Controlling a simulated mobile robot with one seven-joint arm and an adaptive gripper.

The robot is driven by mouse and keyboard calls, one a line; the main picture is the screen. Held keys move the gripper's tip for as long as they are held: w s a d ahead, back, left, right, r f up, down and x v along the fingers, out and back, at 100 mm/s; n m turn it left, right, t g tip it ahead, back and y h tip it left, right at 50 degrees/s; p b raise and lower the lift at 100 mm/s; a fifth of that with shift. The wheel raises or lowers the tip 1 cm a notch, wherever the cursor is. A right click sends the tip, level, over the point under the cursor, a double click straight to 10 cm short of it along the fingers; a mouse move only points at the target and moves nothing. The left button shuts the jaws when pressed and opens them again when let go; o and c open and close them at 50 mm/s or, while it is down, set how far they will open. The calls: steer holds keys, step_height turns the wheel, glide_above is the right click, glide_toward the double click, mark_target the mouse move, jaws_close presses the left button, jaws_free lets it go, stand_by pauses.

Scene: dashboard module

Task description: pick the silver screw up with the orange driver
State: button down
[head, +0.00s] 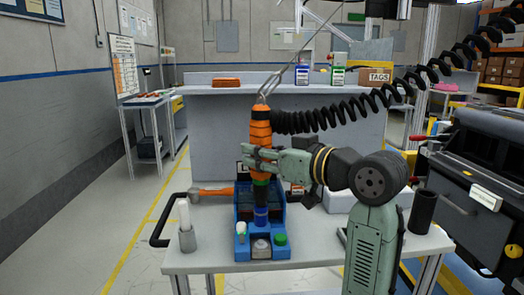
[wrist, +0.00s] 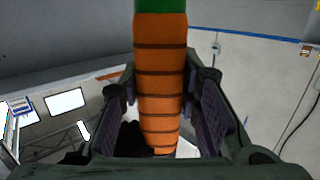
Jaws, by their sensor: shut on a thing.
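The orange driver (head: 261,128) stands upright, its black-banded body between the fingers of my gripper (head: 262,160). It also fills the middle of the wrist view (wrist: 160,75), with a finger on each side and its green collar at the top edge. I cannot make out a silver screw; the feeder's front shows a grey round part (head: 261,247). Whether the nose touches the feeder is unclear.
A black coiled hose (head: 345,115) runs right from the driver's top, and a hanger (head: 287,75) holds it above. A black cylinder (head: 422,212) stands right on the white cart top (head: 215,258).

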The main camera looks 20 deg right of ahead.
mark_target(266, 179)
steer(key=shift+f+b, duration=1.3)
steer(key=shift+f, duration=0.75)
steer(key=shift+f+b, duration=0.45)
steer(key=shift+f, duration=0.3)
stand_by(0.5)
steer(key=shift+r, duration=0.1)
steer(key=shift+r+p, duration=1.85)
steer(key=shift+r, duration=0.4)
steer(key=shift+f, duration=0.15)
